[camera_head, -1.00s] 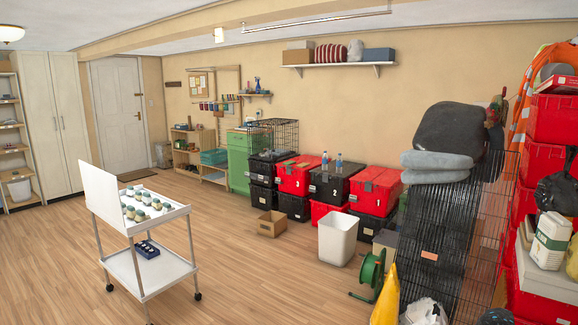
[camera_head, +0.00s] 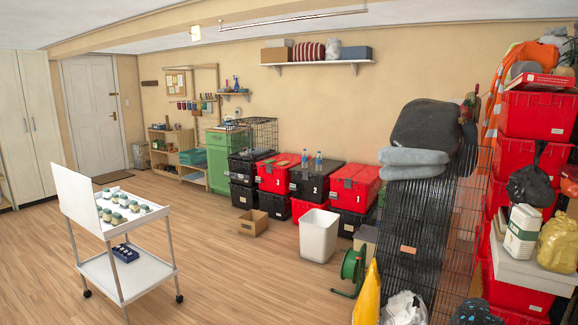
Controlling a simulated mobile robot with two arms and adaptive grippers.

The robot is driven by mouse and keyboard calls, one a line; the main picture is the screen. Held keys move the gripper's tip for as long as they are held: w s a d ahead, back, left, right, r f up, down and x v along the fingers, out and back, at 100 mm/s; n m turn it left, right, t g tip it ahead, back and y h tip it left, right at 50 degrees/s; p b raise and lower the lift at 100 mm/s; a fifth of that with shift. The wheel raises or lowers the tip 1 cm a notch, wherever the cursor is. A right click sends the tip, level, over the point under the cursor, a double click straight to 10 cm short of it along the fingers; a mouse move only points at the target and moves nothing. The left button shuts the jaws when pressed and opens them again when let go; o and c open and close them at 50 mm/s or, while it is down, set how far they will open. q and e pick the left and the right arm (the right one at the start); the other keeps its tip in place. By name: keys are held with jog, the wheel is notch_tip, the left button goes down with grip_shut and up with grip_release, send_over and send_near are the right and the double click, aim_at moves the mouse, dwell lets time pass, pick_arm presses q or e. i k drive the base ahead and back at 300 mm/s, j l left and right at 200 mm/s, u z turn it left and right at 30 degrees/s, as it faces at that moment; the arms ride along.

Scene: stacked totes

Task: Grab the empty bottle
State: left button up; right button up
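Two small clear bottles with blue tops stand close together on a black tote marked 2, against the back wall. The left bottle (camera_head: 305,158) and the right bottle (camera_head: 319,161) are both upright. They are too small to tell whether either is empty. The black tote (camera_head: 309,184) sits between two red-lidded totes. Neither of my grippers is in view.
A white cart (camera_head: 128,272) with jars stands at the left front. A white bin (camera_head: 319,236), a cardboard box (camera_head: 253,222) and a green reel (camera_head: 351,272) stand before the totes. Black wire panels (camera_head: 428,235) and stacked red totes (camera_head: 535,115) crowd the right. The middle floor is clear.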

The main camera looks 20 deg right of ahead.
aim_at(319, 157)
jog(key=i+z, duration=0.35)
jog(key=i, duration=1.05)
jog(key=i+j+z, duration=0.1)
jog(key=i, duration=2.45)
jog(key=i+j+z, duration=0.15)
jog(key=i+z, duration=0.3)
jog(key=i+j+z, duration=1.3)
